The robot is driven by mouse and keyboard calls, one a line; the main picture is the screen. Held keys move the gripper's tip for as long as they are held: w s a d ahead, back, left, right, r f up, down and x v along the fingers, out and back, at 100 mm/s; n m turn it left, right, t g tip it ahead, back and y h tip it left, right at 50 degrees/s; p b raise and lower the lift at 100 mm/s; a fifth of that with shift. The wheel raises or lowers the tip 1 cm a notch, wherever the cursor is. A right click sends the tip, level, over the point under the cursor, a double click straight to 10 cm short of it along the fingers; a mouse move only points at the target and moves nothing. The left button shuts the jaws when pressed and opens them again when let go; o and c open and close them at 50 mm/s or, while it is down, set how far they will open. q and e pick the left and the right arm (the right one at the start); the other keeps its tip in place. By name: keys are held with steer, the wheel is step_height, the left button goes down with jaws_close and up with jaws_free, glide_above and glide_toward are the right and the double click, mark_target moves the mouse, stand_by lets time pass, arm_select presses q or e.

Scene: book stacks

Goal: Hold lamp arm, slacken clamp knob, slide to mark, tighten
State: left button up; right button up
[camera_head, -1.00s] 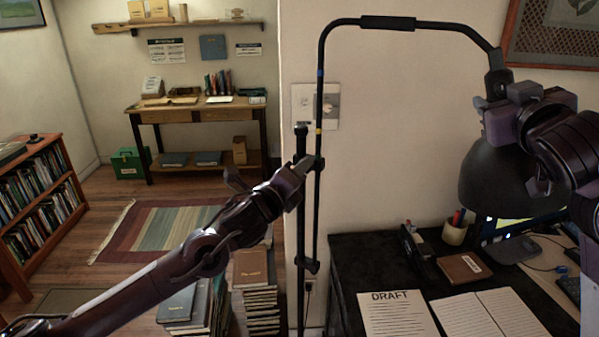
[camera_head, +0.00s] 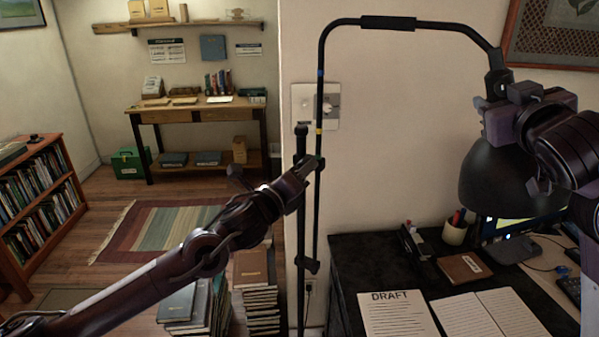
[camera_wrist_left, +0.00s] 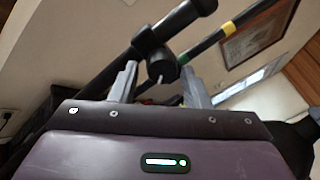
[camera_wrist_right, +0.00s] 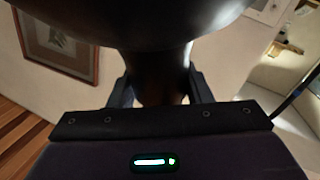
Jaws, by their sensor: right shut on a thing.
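The black lamp arm (camera_head: 388,24) rises beside an upright post (camera_head: 301,215), bends over and carries a dark shade (camera_head: 505,182). Blue and yellow bands (camera_head: 319,130) mark its vertical part. My right gripper (camera_head: 492,97) is shut on the neck above the shade; the right wrist view shows the neck (camera_wrist_right: 158,75) between its fingers. My left gripper (camera_head: 308,167) is at the clamp on the post. In the left wrist view its fingers are open on either side of the clamp knob (camera_wrist_left: 162,66), with a visible gap at left. The fingers partly hide the clamp in the head view.
A dark desk (camera_head: 375,257) holds a DRAFT sheet (camera_head: 398,314), an open notebook, a brown book (camera_head: 464,267) and a pen cup (camera_head: 455,232). Book stacks (camera_head: 257,290) stand on the floor below my left arm.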

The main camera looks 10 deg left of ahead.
arm_select(q)
steer(key=shift+o, duration=0.6)
steer(key=shift+a+r, duration=0.1)
steer(key=shift+r, duration=0.05)
arm_select(e)
steer(key=shift+r, duration=0.1)
arm_select(q)
steer(key=v, duration=1.2)
arm_select(e)
steer(key=o, duration=1.1)
arm_select(q)
steer(key=shift+w, duration=0.1)
arm_select(e)
steer(key=shift+o, duration=0.2)
steer(key=s, duration=1.2)
steer(key=shift+d, duration=0.45)
